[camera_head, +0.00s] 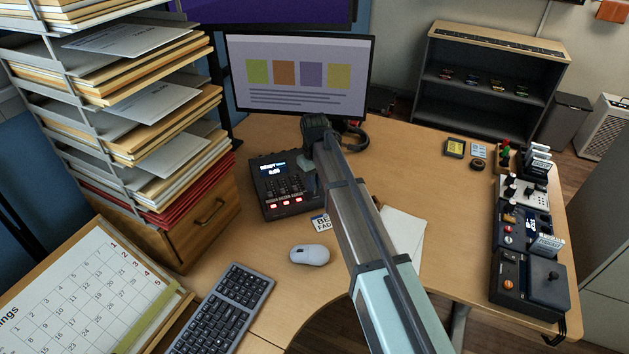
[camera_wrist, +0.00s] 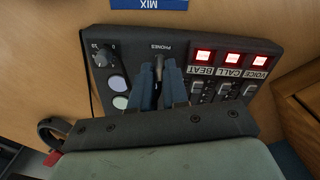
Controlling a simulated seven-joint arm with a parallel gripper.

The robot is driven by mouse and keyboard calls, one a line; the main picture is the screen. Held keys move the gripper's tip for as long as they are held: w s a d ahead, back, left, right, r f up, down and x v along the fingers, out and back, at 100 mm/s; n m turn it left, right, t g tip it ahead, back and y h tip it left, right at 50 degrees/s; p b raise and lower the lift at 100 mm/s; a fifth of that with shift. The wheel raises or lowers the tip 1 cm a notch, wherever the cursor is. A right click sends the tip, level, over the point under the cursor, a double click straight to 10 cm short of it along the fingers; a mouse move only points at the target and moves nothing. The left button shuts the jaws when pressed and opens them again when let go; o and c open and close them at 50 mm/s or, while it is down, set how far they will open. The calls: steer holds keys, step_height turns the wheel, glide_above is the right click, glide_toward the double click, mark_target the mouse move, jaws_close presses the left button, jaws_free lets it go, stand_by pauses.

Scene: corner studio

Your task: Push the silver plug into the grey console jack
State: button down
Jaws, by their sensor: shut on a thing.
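The console (camera_head: 272,204) is a dark grey box with a small lit display and red lit buttons, on the desk left of my arm. In the wrist view the console (camera_wrist: 127,40) shows a PHONES label above the gripper. My gripper (camera_wrist: 159,72) has its bluish fingers shut around a slim plug (camera_wrist: 158,66), whose narrow end shows just below that label. The fingers hide most of the plug, and the jack opening cannot be made out. I cannot tell whether the tip is inside it. In the head view my gripper (camera_head: 307,178) is over the console's right side.
A monitor (camera_head: 297,75) stands behind the console, with dark headphones (camera_head: 357,137) near its base. A wooden drawer box (camera_head: 205,222) with paper trays is close on the left. A white mouse (camera_head: 310,254) and a keyboard (camera_head: 226,307) lie in front.

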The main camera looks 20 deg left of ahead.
steer(key=shift+f, duration=0.25)
steer(key=c, duration=1.1)
jaws_free()
steer(key=shift+o, duration=0.2)
step_height(320, 180, up, 14)
steer(key=shift+w+f, duration=0.1)
